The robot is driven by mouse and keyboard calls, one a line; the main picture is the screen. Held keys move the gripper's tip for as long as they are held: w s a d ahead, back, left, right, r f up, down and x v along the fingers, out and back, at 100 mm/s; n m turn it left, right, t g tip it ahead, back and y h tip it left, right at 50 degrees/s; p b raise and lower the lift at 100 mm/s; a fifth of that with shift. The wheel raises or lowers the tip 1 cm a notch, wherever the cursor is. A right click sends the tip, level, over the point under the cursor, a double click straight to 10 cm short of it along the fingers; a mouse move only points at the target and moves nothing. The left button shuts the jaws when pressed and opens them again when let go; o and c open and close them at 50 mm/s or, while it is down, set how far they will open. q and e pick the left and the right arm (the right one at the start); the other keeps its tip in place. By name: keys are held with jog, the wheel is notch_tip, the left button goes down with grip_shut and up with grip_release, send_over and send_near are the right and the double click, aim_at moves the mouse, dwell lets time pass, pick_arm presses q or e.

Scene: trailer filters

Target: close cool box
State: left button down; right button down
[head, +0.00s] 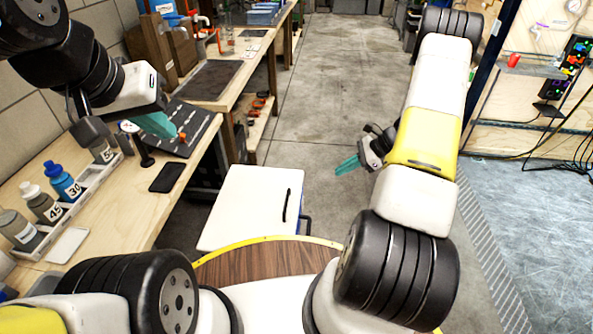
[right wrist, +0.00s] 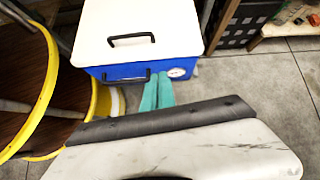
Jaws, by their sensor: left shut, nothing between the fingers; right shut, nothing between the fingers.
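The cool box (head: 250,207) stands on the floor just in front of me, with a white lid and a dark handle on top. In the right wrist view the cool box (right wrist: 113,71) shows its blue front, a second dark handle and a small round dial. Its white lid (right wrist: 165,28) looks flat on the blue body, with no gap that I can see. My right gripper (head: 347,165) is shut and empty, to the right of the box; its teal fingers (right wrist: 158,80) overlap the box's front edge in the wrist view. My left gripper (head: 166,126) is shut and empty above the left workbench.
The left workbench (head: 110,225) holds a bottle rack (head: 85,190), a black phone-like slab (head: 167,177) and a dark tool tray (head: 190,130). My round yellow-rimmed base lies close to the box. The concrete floor (head: 325,80) beyond and right of the box is clear.

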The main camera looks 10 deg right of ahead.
jog(key=w+a+f+m, duration=0.1)
jog(key=w+a+f, duration=0.1)
jog(key=a+f, duration=0.8)
jog(key=shift+w+a+f+m, duration=0.3)
jog(key=shift+f, duration=0.4)
jog(key=shift+a, duration=0.15)
